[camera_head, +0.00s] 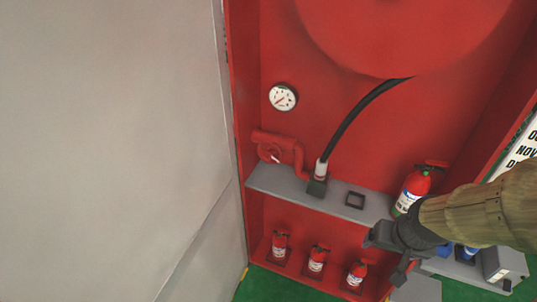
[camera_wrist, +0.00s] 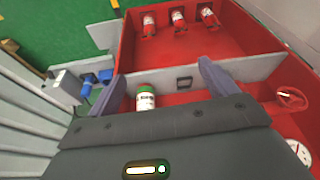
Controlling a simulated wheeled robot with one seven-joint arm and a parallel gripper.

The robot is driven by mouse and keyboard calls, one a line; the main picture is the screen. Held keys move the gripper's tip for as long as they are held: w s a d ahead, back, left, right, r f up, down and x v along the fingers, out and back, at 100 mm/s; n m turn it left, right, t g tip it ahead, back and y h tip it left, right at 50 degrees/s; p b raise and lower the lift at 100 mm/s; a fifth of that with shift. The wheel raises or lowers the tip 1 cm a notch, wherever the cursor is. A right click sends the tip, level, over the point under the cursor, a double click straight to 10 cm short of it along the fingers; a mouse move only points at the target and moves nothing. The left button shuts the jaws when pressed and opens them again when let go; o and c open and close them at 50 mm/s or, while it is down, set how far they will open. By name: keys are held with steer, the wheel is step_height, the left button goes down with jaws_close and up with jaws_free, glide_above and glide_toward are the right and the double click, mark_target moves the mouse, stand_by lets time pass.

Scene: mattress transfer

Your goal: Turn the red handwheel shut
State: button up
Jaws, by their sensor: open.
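The red handwheel (camera_wrist: 291,98) shows in the wrist view at the right side, above the shelf, with a pale mark at its middle. In the head view a red valve and pipe (camera_head: 285,145) sit on the cabinet's back wall, left of centre; the wheel's rim is hard to tell apart there. My gripper (camera_head: 385,257) is at the lower right of the head view, in front of the shelf and well to the right of the valve. In the wrist view my gripper (camera_wrist: 162,82) has its two fingers wide apart with nothing held between them.
A larger red extinguisher (camera_head: 412,190) stands on the grey shelf (camera_head: 335,198) close to my gripper. Small extinguishers (camera_head: 317,260) stand below. A grey door (camera_head: 190,240) is at left.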

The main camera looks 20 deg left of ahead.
steer(key=shift+o, duration=1.2)
steer(key=w+a+f+t+b, duration=0.1)
steer(key=w+a+t+b, duration=0.1)
steer(key=w+a, duration=0.4)
steer(key=w+a+f+n+t+y+b, duration=0.1)
steer(key=w+a+f+t+b, duration=0.1)
steer(key=w+a, duration=0.4)
steer(key=shift+w+a+t+y+b, duration=0.15)
steer(key=shift+a+t+y+b, duration=0.15)
steer(key=shift+b, duration=0.35)
steer(key=t+b, duration=0.7)
steer(key=b, duration=0.1)
glide_toward(268, 154)
steer(key=d+f, duration=0.1)
steer(key=d, duration=0.4)
steer(key=s+a+f+m+t+h+b, duration=0.1)
steer(key=s+a+t+h+b, duration=0.1)
steer(key=s+a, duration=0.5)
steer(key=shift+a+t+h+b, duration=0.25)
steer(key=shift+t+h+b, duration=0.15)
steer(key=shift+h+b, duration=0.45)
steer(key=shift+y, duration=0.25)
steer(key=w, duration=0.5)
steer(key=w+d, duration=0.1)
steer(key=w, duration=1.1)
steer(key=shift+w+d, duration=0.15)
steer(key=shift+d, duration=0.05)
